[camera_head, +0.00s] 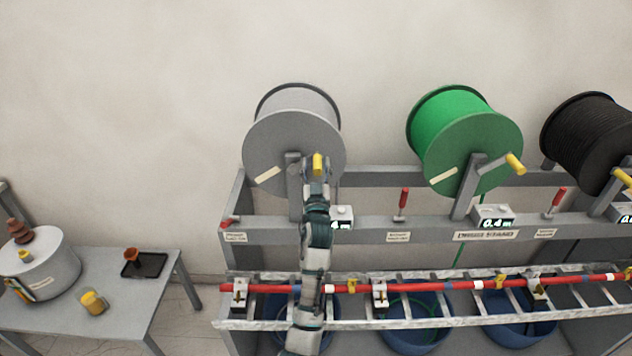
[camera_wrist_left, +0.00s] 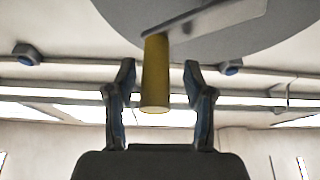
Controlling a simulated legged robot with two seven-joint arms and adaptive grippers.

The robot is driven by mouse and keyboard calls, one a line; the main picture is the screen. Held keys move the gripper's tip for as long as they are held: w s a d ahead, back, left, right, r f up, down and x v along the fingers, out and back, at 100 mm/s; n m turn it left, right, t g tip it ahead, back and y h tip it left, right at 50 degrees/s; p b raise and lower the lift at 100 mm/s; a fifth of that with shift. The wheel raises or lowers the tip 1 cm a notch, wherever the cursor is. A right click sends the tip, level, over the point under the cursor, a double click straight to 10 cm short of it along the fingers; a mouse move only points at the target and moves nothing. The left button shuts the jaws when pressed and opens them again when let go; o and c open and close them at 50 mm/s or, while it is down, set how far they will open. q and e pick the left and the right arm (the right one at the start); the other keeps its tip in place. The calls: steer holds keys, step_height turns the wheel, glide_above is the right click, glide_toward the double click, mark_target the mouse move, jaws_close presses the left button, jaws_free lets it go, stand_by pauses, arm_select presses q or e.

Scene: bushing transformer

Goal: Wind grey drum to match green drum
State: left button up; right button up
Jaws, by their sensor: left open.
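The grey drum (camera_head: 285,140) is mounted on the stand at the left. Its yellow crank handle (camera_head: 318,164) is at the front, and the handle also shows in the left wrist view (camera_wrist_left: 155,75). My left gripper (camera_head: 317,172) is at the handle; in the left wrist view my left gripper (camera_wrist_left: 160,88) is open with the handle between its two fingers, gaps showing on both sides. The green drum (camera_head: 465,140) is to the right, its yellow handle (camera_head: 515,163) at its right side. The green drum's counter (camera_head: 495,217) reads 0.4 m. The grey drum's counter (camera_head: 341,217) is partly hidden by my arm. My right gripper is not in view.
A black drum (camera_head: 590,135) stands at the far right. Red levers (camera_head: 403,203) line the stand rail. A ladder-like rack (camera_head: 440,300) with a red cable and blue tubs (camera_head: 415,335) lies below. A side table (camera_head: 130,300) with a pot is at left.

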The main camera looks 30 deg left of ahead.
arm_select(q)
steer(key=v, duration=0.9)
steer(key=shift+s+f, duration=0.15)
steer(key=shift+f, duration=0.25)
steer(key=shift+d, duration=0.1)
